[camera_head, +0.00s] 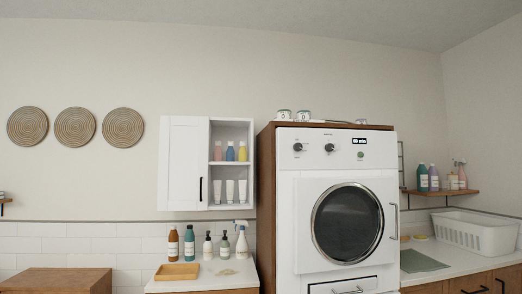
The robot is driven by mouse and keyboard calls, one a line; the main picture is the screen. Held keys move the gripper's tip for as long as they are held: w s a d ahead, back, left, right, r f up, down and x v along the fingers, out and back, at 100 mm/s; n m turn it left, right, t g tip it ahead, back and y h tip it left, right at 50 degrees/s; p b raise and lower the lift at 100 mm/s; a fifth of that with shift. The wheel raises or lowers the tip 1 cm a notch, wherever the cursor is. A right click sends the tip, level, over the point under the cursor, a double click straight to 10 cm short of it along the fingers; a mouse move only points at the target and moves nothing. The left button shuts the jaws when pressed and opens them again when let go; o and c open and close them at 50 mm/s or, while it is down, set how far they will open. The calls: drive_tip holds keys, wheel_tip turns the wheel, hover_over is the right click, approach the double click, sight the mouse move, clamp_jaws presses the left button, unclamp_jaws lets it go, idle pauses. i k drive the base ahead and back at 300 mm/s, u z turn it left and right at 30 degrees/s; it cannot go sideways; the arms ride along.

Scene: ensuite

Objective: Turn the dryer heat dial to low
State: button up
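A white dryer (306,215) stands in a brown wooden surround right of centre, its round dark glass door (347,223) shut. Its top panel has two dark dials, a left dial (298,147) and a right dial (330,148). A small lit display (359,141) and a green button (361,155) sit to their right. The labels are too small to read, so I cannot tell which dial is for heat or how either is set. My gripper is not in view.
A white wall cabinet (184,165) hangs left of the dryer, above a counter (208,281) with several bottles and a yellow tray (177,272). The space before the dial panel looks clear.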

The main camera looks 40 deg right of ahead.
sight(298, 146)
drive_tip(key=z, duration=0.05)
drive_tip(key=i, duration=0.85)
drive_tip(key=z, duration=0.35)
